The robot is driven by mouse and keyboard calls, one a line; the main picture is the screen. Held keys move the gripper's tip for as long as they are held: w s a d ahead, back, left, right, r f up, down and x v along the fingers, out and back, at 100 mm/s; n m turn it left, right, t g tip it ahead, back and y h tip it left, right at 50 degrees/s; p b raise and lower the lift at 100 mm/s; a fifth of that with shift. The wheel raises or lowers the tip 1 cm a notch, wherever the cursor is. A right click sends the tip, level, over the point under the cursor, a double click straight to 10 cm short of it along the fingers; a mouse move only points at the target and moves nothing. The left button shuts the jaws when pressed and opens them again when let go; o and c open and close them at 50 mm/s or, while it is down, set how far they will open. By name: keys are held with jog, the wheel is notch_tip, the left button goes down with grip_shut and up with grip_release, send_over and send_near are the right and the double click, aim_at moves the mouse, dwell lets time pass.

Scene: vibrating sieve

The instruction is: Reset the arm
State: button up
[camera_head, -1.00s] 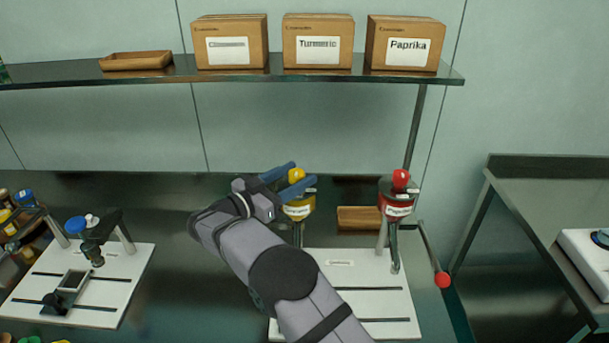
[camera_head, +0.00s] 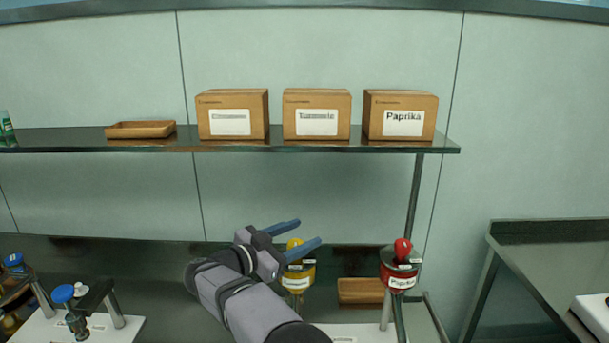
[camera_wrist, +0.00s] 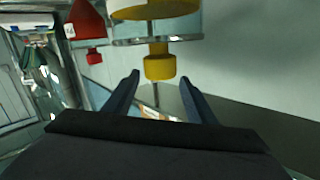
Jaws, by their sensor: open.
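My gripper (camera_head: 305,234) is open, with its two blue fingers apart and nothing between them. In the head view it is in front of and just above the yellow container (camera_head: 297,276), whose yellow knob (camera_head: 294,244) shows between the fingers. In the wrist view the yellow knob (camera_wrist: 160,66) lies beyond the fingertips, and a clear gap is visible between the fingers (camera_wrist: 160,90). My arm hides part of the stand below the container.
A red paprika container (camera_head: 400,271) stands right of the gripper. A wooden tray (camera_head: 361,290) lies between the containers. Boxes, including one marked Paprika (camera_head: 401,115), stand on the shelf (camera_head: 300,147) above. A blue-topped device (camera_head: 64,293) is at left.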

jog(key=a+n+t+y, duration=0.1)
jog(key=w+a+r+n+y, duration=0.1)
jog(key=a+r+t+y, duration=0.1)
jog(key=y, duration=0.1)
jog(key=shift+w+a+n+t, duration=0.3)
jog(key=shift+w+a+n, duration=0.05)
jog(key=shift+n, duration=0.05)
jog(key=s+a+f+n+g+y+b, duration=0.1)
jog(key=s+a+f+n+y, duration=0.1)
jog(key=s+a+n+y, duration=0.75)
jog(key=s+d+f+g+y+p, duration=0.1)
jog(key=s+d+f+g, duration=0.3)
jog(key=s+d+f, duration=0.3)
jog(key=s+d+f+g+y+p, duration=0.1)
jog(key=s+d+f+g, duration=0.35)
jog(key=d+f, duration=0.4)
jog(key=s+d+f+g+h, duration=0.1)
jog(key=s+d+f+g, duration=0.1)
jog(key=s+d, duration=0.5)
jog(key=s+d+f+g+h, duration=0.2)
jog(key=s+d+f+g, duration=0.1)
jog(key=s+d, duration=0.5)
jog(key=s, duration=0.3)
jog(key=shift+s+m+p, duration=0.15)
jog(key=shift+m+p, duration=0.2)
